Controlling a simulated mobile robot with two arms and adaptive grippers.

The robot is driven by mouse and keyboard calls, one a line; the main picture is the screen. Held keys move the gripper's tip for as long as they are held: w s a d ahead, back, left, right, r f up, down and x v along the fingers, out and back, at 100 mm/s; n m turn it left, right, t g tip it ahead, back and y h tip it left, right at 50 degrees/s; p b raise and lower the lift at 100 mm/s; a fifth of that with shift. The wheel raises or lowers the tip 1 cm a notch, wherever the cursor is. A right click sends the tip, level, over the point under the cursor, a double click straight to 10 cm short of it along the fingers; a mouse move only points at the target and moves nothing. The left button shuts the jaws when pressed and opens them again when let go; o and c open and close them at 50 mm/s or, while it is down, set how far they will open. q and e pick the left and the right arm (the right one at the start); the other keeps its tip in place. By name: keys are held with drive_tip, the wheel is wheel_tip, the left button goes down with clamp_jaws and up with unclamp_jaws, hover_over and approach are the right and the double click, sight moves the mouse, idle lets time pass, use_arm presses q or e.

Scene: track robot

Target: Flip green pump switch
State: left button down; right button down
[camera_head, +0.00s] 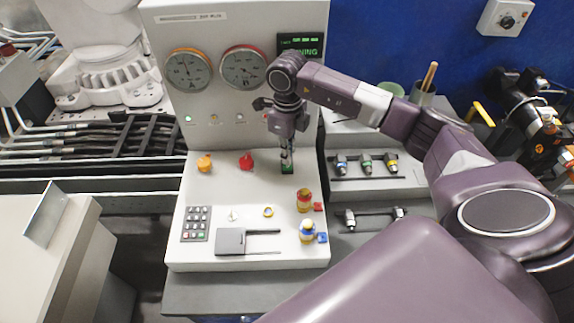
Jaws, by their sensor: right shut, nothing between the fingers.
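The green pump switch (288,169) is a small green piece on the sloped top of the white control panel (225,258). My right gripper (287,155) is shut and points down right above the green switch, its tips at or very close to it. I cannot tell whether they touch. The gripper partly hides the switch, so its position is unclear. A yellow knob (204,163) and a red knob (246,160) stand in the same row to the left. My left gripper is not in view.
Two round gauges (188,71) and a green-lit display (301,45) are on the upright panel. A keypad (195,223), a grey plate (231,241), and red-yellow (305,200) and blue-yellow (307,231) knobs sit nearer. A grey shelf with small valves (365,163) lies to the right.

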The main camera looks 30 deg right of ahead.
sight(287, 166)
drive_tip(key=shift+s+f+b, duration=0.1)
drive_tip(key=shift+f+b, duration=0.85)
drive_tip(key=shift+f, duration=0.2)
idle(0.4)
drive_tip(key=shift+r+p, duration=0.65)
drive_tip(key=shift+r, duration=0.25)
drive_tip(key=shift+r+p, duration=1.45)
drive_tip(key=shift+r, duration=1.2)
drive_tip(key=shift+f, duration=0.15)
